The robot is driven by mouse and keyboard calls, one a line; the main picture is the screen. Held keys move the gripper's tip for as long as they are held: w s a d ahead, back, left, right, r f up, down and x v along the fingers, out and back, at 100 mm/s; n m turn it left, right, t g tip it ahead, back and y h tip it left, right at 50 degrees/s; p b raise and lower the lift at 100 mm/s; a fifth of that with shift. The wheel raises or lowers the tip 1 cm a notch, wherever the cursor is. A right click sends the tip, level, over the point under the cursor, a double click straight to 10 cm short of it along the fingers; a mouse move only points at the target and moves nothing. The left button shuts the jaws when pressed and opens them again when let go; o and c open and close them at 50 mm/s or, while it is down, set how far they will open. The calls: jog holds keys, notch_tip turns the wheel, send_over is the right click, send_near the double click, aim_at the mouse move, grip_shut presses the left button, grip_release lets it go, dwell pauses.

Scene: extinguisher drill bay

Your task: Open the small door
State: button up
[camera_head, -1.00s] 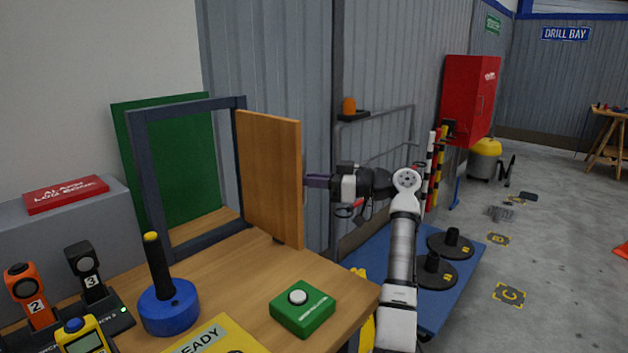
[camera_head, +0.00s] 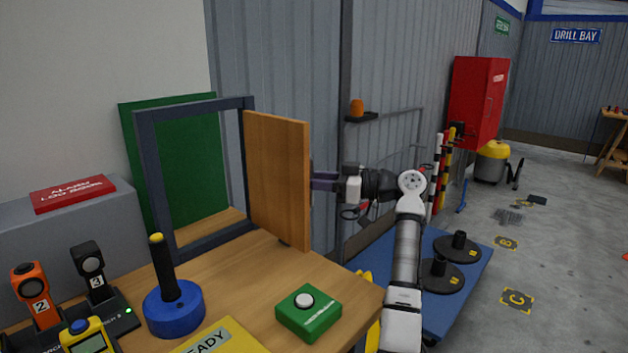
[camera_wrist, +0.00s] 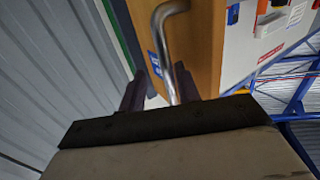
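The small wooden door (camera_head: 277,180) stands swung wide out from its dark frame (camera_head: 158,190) on the workbench. The frame's opening is clear, with a green panel (camera_head: 190,165) behind it. My gripper (camera_head: 318,181) is at the door's far side, near its free edge; the fingertips are partly hidden by the door in the head view. In the wrist view, the bent metal handle (camera_wrist: 168,30) on the door face (camera_wrist: 205,50) runs down between the two dark fingers (camera_wrist: 160,92). The fingers are apart, with a gap left of the handle; the handle lies close to the right finger.
On the bench (camera_head: 250,280) are a green button box (camera_head: 308,318), a blue-based joystick (camera_head: 174,305) and numbered torches (camera_head: 92,270). A grey corrugated wall (camera_head: 275,60) stands behind the door. A blue platform (camera_head: 450,305) with black weights lies right of the bench.

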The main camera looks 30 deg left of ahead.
jog(key=b+v, duration=0.2)
jog(key=v, duration=1.1)
jog(key=shift+w+d, duration=0.2)
jog(key=shift+d, duration=0.15)
